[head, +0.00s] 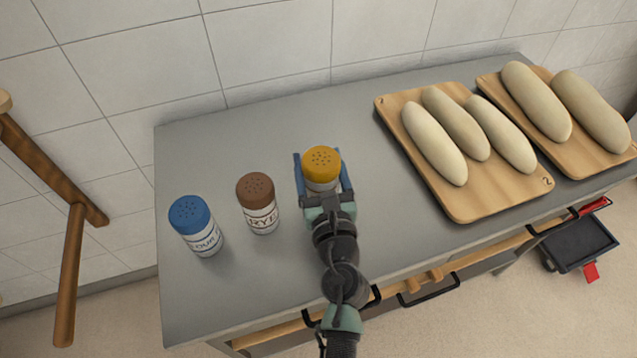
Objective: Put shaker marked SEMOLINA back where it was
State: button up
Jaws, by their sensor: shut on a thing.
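A shaker with a yellow-orange perforated lid (321,164) stands upright between the fingers of my gripper (322,180). My gripper is shut on it, with one blue finger on each side. Its label is hidden by my gripper, so I cannot read SEMOLINA on it. To its left, apart from it, stands a shaker with a brown lid marked RYE (258,204). Further left stands a shaker with a blue lid (196,226), its label partly readable as "OUR". I cannot tell whether the held shaker touches the grey counter (290,120).
A wooden board (465,205) with several pale dough loaves lies right of my gripper. A second board (570,160) with two loaves lies further right. The tiled wall (270,40) bounds the back. Counter behind the shakers is clear. A wooden rack (70,260) stands left.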

jog(key=shift+f+b, duration=1.3)
jog(key=shift+f, duration=0.45)
jog(key=shift+f, duration=0.15)
jog(key=o, duration=1.5)
jog(key=shift+s, duration=0.1)
